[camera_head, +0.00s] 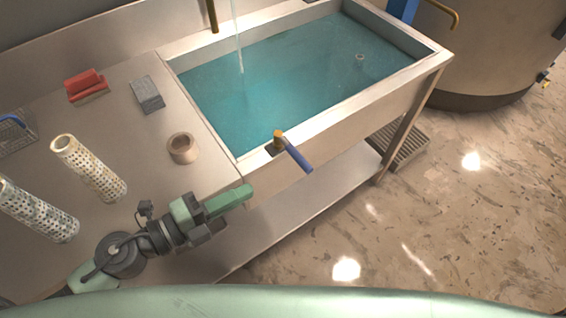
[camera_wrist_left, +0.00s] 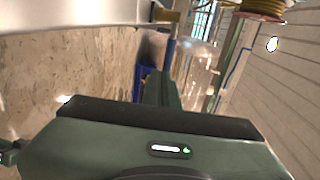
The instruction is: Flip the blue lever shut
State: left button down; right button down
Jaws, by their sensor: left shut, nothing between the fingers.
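The blue lever (camera_head: 299,158) sticks out from a brass valve (camera_head: 278,138) on the front rim of the water-filled sink (camera_head: 345,102). It points outward, down and to the right, past the sink's front. My left gripper (camera_head: 249,190) is shut and empty, with its green fingers to the left of and below the lever, apart from it. In the left wrist view the shut fingers (camera_wrist_left: 164,88) point forward, and a blue bar, likely the lever (camera_wrist_left: 171,50), shows just beyond them under a brass piece. My right gripper is not in view.
A lower shelf (camera_head: 300,205) lies under the sink. Open floor lies to the right.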

aim_at(292, 154)
pick_arm(q)
jog(key=r+p+x, duration=0.1)
jog(key=p+x, duration=0.3)
jog(key=x, duration=0.6)
jog(key=shift+d+p, duration=0.3)
jog(key=shift+p, duration=0.1)
jog(key=shift+w+r, duration=0.1)
jog(key=shift+r, duration=0.05)
